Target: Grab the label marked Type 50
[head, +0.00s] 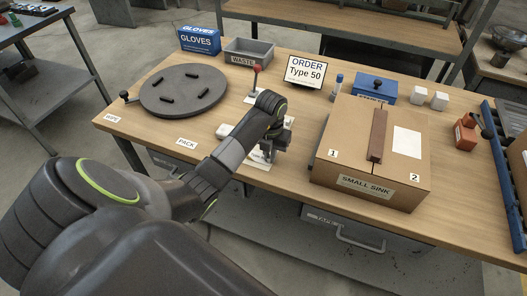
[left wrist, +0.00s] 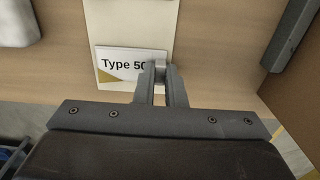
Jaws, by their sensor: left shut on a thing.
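The white label marked "Type 50" (left wrist: 118,64), with a gold corner, shows in the left wrist view on a pale strip (left wrist: 138,22). My left gripper (left wrist: 160,72) is shut on the label's right edge, its fingertips covering the end of the text. In the head view my left gripper (head: 270,152) points down at the table's front part, left of the cardboard box. The label's print cannot be read there. An order sign (head: 305,71) reading "ORDER Type 50" stands at the back of the table. My right gripper is not in view.
A cardboard box (head: 340,160) marked "SMALL SINK" stands close on the right of the gripper. A round dark turntable (head: 183,92), a grey waste bin (head: 248,52) and a blue gloves box (head: 199,40) stand left and behind. The table's front edge is close.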

